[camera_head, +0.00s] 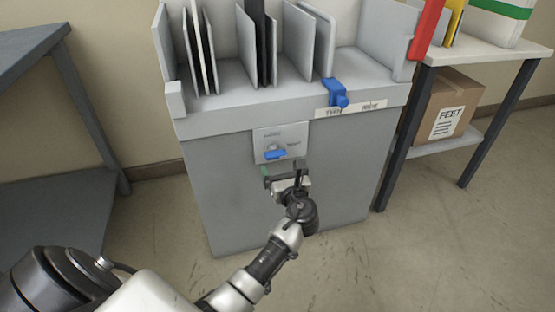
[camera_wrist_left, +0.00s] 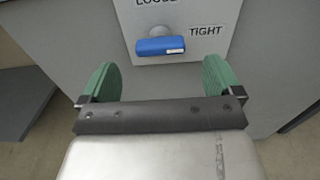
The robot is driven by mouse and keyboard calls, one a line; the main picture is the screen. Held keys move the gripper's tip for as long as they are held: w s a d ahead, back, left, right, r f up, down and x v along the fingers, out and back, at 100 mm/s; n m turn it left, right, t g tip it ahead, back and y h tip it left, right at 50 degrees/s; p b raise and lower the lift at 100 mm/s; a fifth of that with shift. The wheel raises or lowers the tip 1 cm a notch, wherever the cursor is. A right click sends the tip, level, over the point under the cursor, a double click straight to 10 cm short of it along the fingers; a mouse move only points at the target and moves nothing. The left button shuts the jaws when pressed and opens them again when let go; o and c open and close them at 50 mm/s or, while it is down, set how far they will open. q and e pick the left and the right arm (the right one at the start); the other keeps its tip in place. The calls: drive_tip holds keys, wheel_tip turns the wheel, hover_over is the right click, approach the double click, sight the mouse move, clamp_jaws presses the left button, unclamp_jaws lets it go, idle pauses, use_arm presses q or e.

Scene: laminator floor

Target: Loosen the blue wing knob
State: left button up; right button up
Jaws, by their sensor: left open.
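The blue wing knob (camera_head: 275,155) sits on a light plate (camera_head: 290,134) on the front of the grey machine. In the left wrist view the knob (camera_wrist_left: 160,46) lies horizontally, with the word TIGHT on the plate to its right and a partly cut-off LOOSE above. My left gripper (camera_head: 284,174) is just below the knob in the head view. In the wrist view my left gripper (camera_wrist_left: 161,82) is open, its green finger pads on either side of and short of the knob, with nothing between them. My right gripper is not in view.
A blue clamp-like part (camera_head: 336,92) sits on the machine's top edge beside a label strip (camera_head: 350,109). Upright grey dividers (camera_head: 300,42) stand on top. A table with a cardboard box (camera_head: 449,104) is at right, a dark shelf (camera_head: 52,205) at left.

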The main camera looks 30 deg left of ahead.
sight(277, 158)
use_arm(q)
drive_tip(key=b+x, duration=0.1)
drive_tip(key=x, duration=0.5)
drive_tip(key=shift+w+a+b, duration=0.15)
drive_tip(key=shift+b, duration=0.25)
drive_tip(key=shift+c, duration=0.2)
drive_tip(key=c, duration=0.9)
